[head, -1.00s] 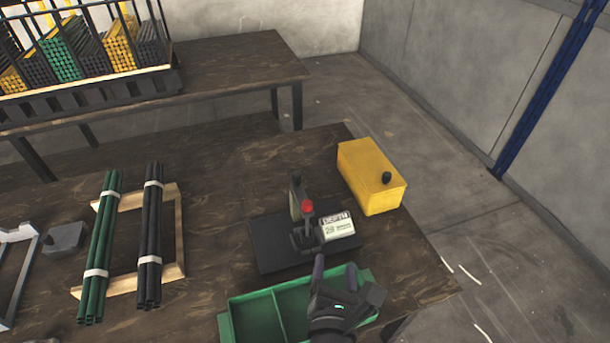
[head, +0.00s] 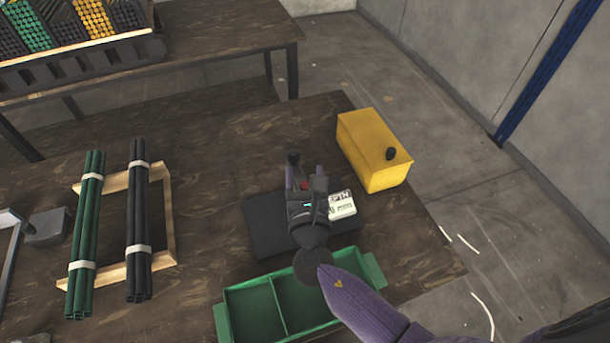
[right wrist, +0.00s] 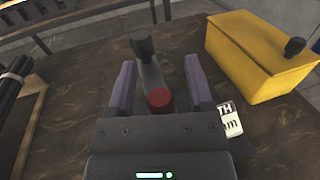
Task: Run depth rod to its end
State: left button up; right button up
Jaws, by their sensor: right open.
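The press has a dark flat base (head: 267,237) on the near table, with a white card marked with depth lettering (head: 342,205) at its right. In the right wrist view its grey upright bar (right wrist: 152,74) carries a black knob (right wrist: 143,47), and a red cap (right wrist: 160,100) sits nearer me. I cannot tell which part is the depth rod. My right gripper (head: 305,176) is over the press, open, covering most of it in the head view. In the right wrist view its purple fingers (right wrist: 158,70) stand either side of the bar and red cap, with gaps visible. My left gripper is not in view.
A green divided tray (head: 250,308) lies in front of the press, empty where visible. A yellow box (head: 368,150) with a black knob stands behind right. Green rods (head: 88,225) and black rods (head: 138,215) lie bundled across a wooden frame (head: 168,215) at left.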

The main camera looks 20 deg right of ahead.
grip_shut()
dwell(1.4)
